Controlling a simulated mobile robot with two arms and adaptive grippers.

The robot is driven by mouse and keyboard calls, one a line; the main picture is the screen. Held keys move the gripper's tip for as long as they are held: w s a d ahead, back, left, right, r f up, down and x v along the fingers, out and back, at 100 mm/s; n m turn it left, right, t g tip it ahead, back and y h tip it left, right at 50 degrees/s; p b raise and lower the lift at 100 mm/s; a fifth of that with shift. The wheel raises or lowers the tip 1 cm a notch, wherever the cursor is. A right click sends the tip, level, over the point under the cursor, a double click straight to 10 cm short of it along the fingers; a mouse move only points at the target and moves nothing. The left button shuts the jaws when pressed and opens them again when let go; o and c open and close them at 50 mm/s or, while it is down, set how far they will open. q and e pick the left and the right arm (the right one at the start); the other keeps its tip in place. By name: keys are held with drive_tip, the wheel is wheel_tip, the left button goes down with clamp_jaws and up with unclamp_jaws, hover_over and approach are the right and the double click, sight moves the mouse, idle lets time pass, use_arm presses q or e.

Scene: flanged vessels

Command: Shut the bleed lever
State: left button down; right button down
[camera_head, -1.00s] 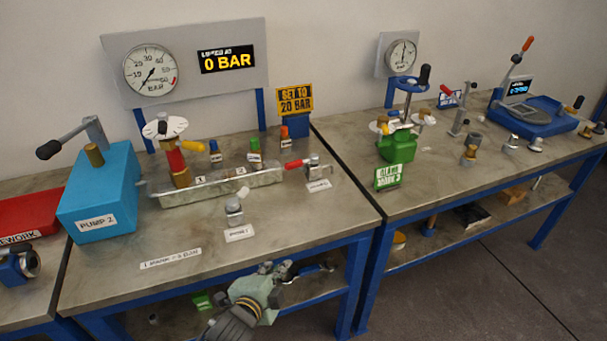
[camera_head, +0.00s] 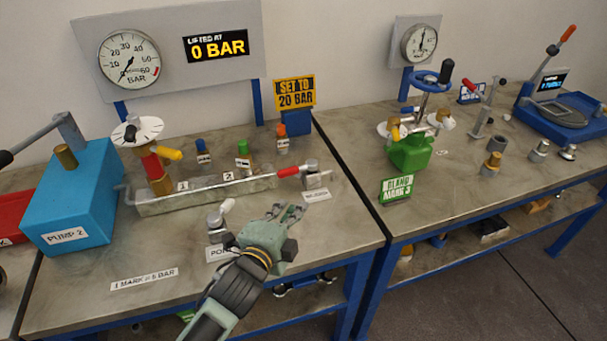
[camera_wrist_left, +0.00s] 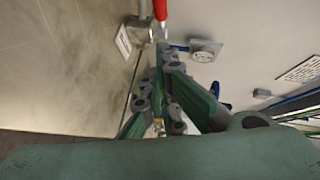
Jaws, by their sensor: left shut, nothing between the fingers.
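The bleed lever has a red handle (camera_head: 289,171) that points left from a small metal valve block (camera_head: 316,178). A white label (camera_head: 317,195) lies in front of the block. My left gripper (camera_head: 290,209) is over the near part of the bench, in front of and slightly left of the lever. It is shut, empty and apart from the lever. In the left wrist view the red handle (camera_wrist_left: 160,10) and the label (camera_wrist_left: 124,41) show at the top, beyond my shut fingers (camera_wrist_left: 166,58). My right gripper is not in view.
A metal port fitting (camera_head: 215,222) stands left of my gripper. The blue pump (camera_head: 75,205) is at left. The display (camera_head: 217,45) reads 0 BAR.

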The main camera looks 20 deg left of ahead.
use_arm(q)
drive_tip(key=w, duration=0.2)
drive_tip(key=p, duration=0.2)
approach(295, 170)
drive_tip(key=w+d, duration=0.1)
drive_tip(key=d, duration=0.1)
drive_tip(key=w+d+f, duration=0.1)
drive_tip(key=w+d, duration=0.1)
drive_tip(key=shift+w+d+f, duration=0.1)
drive_tip(key=shift+w, duration=0.25)
drive_tip(key=shift+w+a+f, duration=0.35)
drive_tip(key=shift+w+a, duration=0.2)
drive_tip(key=shift+w, duration=0.05)
